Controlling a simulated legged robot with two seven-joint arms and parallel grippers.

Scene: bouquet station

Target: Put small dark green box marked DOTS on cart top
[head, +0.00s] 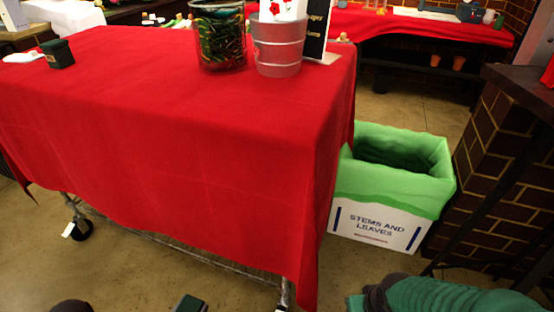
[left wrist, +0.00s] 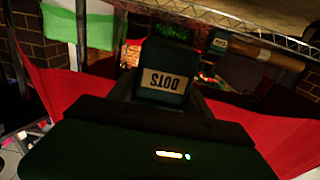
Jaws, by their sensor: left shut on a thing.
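The small dark green box marked DOTS (left wrist: 165,72) is held in my left gripper (left wrist: 163,92). Its tan label shows upside down in the left wrist view, and the gripper fingers lie on both sides of it. In the head view a small dark green shape shows at the bottom edge, mostly cut off; I cannot tell whether it is the box or the gripper. The cart top (head: 190,100) is covered by a red cloth and lies ahead, beyond the gripper. My right gripper is not in view.
A dark green box (head: 60,53) stands at the cart's far left. A glass vase (head: 219,40) and a metal bucket (head: 278,48) stand at its far right. A bin marked STEMS AND LEAVES (head: 372,228) stands right of the cart. The near cart top is clear.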

